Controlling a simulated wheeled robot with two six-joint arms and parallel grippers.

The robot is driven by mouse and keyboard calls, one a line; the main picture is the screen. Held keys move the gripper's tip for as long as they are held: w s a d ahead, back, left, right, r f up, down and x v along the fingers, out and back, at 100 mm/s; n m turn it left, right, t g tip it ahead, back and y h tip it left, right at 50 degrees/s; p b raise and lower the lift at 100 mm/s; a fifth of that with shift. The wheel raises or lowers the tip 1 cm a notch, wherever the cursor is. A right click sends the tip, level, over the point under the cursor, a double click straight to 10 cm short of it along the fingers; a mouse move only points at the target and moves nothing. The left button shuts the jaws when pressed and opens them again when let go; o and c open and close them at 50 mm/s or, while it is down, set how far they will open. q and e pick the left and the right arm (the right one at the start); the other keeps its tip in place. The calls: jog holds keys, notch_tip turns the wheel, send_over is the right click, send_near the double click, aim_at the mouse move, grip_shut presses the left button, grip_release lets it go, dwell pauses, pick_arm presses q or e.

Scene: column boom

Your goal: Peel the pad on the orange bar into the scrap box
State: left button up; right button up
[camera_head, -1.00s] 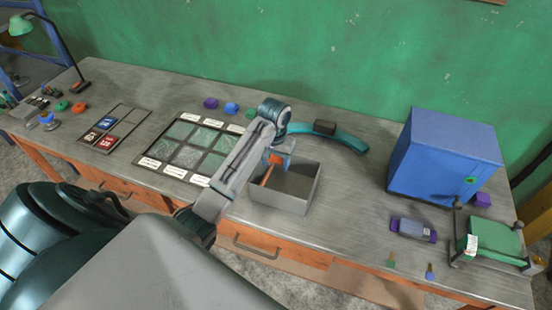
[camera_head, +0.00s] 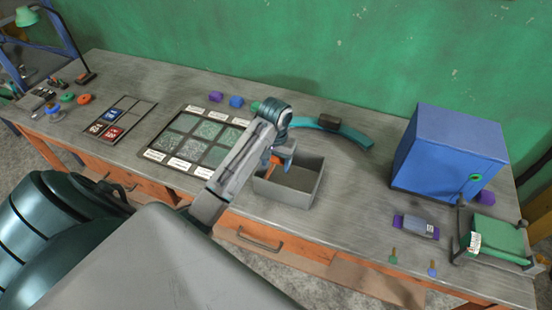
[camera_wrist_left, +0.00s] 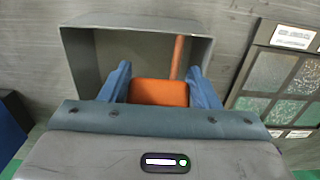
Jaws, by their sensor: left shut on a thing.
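My left gripper (camera_head: 279,160) is over the grey open scrap box (camera_head: 302,196), near its left side in the head view. In the left wrist view, its two blue fingers (camera_wrist_left: 160,88) are shut on an orange block (camera_wrist_left: 158,93). A thin orange bar (camera_wrist_left: 177,57) stretches from beside the block toward the far side of the box (camera_wrist_left: 82,60). I cannot tell whether bar and block are one piece. No separate pad can be made out; the inside of the box is partly hidden by the gripper. My right gripper is not in view.
A mat with several labelled panels (camera_head: 203,138) lies left of the box. A curved teal piece with a dark block (camera_head: 328,121) is behind it. A large blue box (camera_head: 447,155) and a green-topped stand (camera_head: 496,238) are at right.

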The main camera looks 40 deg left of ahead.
pick_arm(q)
jog(key=shift+f, duration=0.95)
dwell(0.5)
